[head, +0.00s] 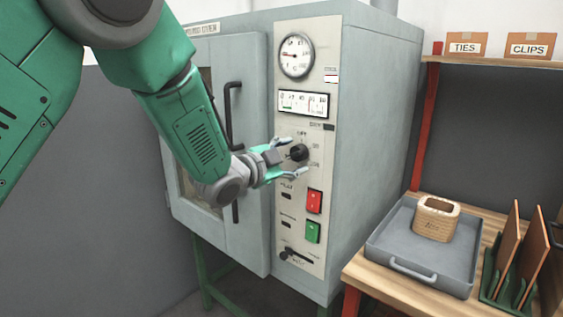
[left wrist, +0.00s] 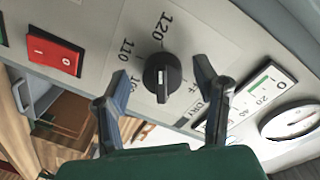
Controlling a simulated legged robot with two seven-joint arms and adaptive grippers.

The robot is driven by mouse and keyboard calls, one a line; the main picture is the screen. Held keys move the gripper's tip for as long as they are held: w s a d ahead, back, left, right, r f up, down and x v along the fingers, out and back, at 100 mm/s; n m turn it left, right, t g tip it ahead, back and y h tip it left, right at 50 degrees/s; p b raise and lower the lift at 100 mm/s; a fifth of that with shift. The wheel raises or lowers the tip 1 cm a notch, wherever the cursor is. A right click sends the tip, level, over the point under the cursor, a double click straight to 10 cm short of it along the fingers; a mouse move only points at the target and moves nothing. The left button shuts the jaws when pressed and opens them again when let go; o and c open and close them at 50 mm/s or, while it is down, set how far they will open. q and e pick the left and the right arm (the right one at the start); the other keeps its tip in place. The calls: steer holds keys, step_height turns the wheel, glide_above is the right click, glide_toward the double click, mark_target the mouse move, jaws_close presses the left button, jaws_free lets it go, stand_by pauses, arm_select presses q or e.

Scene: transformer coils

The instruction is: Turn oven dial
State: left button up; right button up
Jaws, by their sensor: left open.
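The oven (head: 375,130) is a grey cabinet with a cream control panel on its front. The oven dial (head: 299,152) is a black round knob at mid-height on that panel. It also shows in the left wrist view (left wrist: 161,78), with printed numbers such as 110 and 120 around it. My left gripper (head: 296,157) is open at the panel, its fingers above and below the dial. In the left wrist view my left gripper (left wrist: 160,92) has one finger on each side of the dial, with gaps between; contact cannot be told. My right gripper is not in view.
A red switch (head: 314,201) and a green switch (head: 312,232) sit below the dial, a round gauge (head: 296,55) above. The black door handle (head: 230,115) is left of the panel. A grey tray (head: 398,258) holds a wooden coil form (head: 435,218) on the bench at right.

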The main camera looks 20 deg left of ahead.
arm_select(q)
steer(key=v, duration=1.1)
steer(key=shift+a+f, duration=0.15)
